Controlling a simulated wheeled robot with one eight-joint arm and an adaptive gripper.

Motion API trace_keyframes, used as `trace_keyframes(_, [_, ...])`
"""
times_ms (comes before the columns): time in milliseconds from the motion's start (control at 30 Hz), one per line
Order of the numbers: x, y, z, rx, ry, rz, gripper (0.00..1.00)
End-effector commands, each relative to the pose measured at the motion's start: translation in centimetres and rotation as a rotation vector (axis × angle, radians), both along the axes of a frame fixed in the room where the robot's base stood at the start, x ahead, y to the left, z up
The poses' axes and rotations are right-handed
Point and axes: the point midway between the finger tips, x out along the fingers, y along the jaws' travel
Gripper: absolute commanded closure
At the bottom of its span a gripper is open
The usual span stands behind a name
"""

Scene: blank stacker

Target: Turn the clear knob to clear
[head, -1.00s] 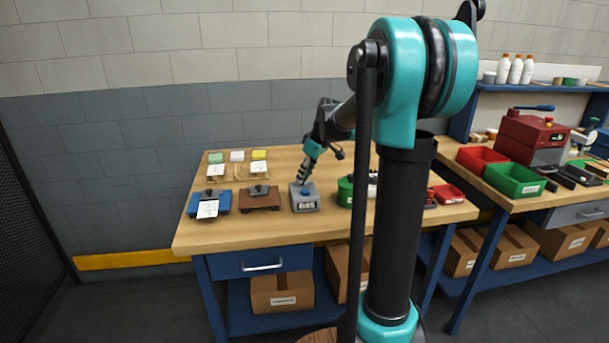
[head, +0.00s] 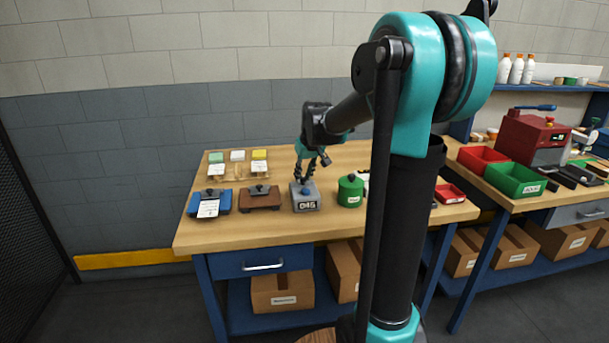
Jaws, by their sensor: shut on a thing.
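A grey counter box (head: 306,206) stands on the wooden bench, with a dark display that seems to read 045. A small blue-grey knob (head: 309,189) shows on its top; I take it as the clear knob. My gripper (head: 304,181) reaches down onto the top of the box from above, its dark fingers shut at the knob. The fingers hide part of the knob, and its marking is too small to read.
A brown block (head: 260,202) and a blue device (head: 209,208) with a white tag stand left of the box. A green pot (head: 350,192) with a dark knob is close on its right. The bench front (head: 250,233) is clear.

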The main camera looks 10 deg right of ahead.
Motion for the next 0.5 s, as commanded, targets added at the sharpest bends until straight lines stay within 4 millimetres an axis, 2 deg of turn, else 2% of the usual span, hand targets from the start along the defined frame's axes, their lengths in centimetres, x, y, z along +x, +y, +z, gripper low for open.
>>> trace_keyframes(500, [0.1, 0.59, 0.05, 0.0, -0.001, -0.487, 1.0])
